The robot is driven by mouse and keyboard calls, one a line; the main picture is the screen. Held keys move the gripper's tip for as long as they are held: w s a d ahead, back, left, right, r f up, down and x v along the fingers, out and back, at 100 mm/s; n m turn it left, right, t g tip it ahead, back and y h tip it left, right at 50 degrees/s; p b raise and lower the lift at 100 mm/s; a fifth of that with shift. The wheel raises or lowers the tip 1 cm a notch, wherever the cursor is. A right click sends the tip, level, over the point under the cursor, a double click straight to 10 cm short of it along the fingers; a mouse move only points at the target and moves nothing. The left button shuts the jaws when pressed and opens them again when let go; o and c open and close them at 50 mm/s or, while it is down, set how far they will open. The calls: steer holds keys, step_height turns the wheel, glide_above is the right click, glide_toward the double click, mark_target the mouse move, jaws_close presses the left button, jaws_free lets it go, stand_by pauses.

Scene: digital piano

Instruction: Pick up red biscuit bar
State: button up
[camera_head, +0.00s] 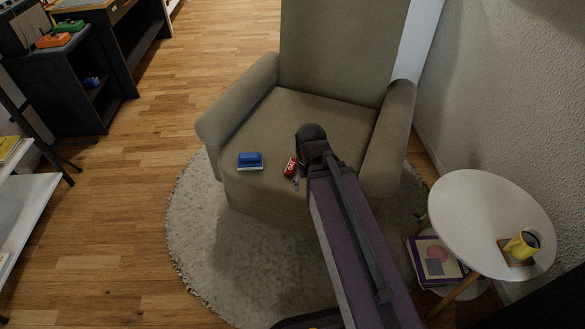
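A small red item with white lettering, which looks like the red biscuit bar (290,167), lies near the front edge of the armchair seat (270,125). My arm reaches up from the bottom of the view, and its dark end (311,138) is over the seat, just right of the red bar in the picture. My gripper's fingers cannot be made out, so whether they are open or shut is hidden. A small greyish thing (296,184) shows just below the bar; I cannot tell what it is.
A blue-and-white object (250,161) lies on the seat left of the bar. The chair's armrests rise on both sides. A round white side table (475,215) with a yellow mug (522,244) stands at right. Wooden floor (130,210) at left is clear.

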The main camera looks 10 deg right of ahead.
stand_by(0.4)
step_height(320, 180, up, 46)
steer(key=p, duration=4.6)
steer(key=shift+c, duration=1.2)
